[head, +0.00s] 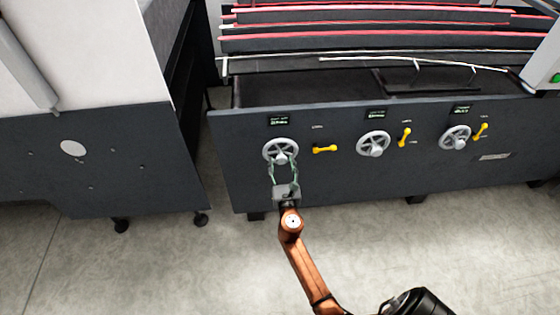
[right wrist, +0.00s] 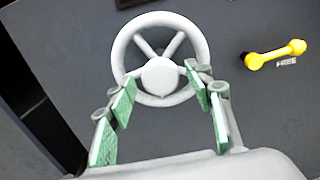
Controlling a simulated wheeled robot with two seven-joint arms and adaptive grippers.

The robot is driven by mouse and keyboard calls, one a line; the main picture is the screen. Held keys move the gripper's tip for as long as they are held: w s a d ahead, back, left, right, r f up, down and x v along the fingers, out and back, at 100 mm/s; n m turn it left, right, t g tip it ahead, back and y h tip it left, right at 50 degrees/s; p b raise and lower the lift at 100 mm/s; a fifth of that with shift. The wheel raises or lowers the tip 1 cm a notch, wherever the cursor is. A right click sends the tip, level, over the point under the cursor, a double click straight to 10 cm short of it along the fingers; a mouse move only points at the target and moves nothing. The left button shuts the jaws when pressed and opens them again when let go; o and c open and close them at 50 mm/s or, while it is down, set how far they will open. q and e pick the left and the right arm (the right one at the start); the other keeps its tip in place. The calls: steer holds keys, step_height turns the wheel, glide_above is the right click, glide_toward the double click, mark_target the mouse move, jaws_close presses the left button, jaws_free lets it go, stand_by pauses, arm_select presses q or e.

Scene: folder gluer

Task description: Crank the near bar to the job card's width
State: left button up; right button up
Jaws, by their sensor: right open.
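Three grey handwheels are on the machine's dark front panel: a left one (head: 281,151), a middle one (head: 373,144) and a right one (head: 455,137). A small dark display sits above each, with text too small to read. My right gripper (head: 284,165) is at the left handwheel, its green-padded fingers spread. In the right wrist view the open fingers (right wrist: 162,105) lie either side of the wheel's lower part, with the hub (right wrist: 159,75) between and beyond them. I cannot tell whether they touch the rim. My left gripper is not in view. No job card can be made out.
A yellow lever beside the left wheel (head: 325,149) lies level; the levers by the middle wheel (head: 405,137) and right wheel (head: 481,131) stand tilted upright. Red-edged bars (head: 390,33) run above the panel. A white and dark cabinet (head: 90,150) stands left; the floor in front is clear.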

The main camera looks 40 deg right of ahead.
steer(key=shift+x, duration=0.9)
steer(key=shift+c, duration=0.3)
jaws_close()
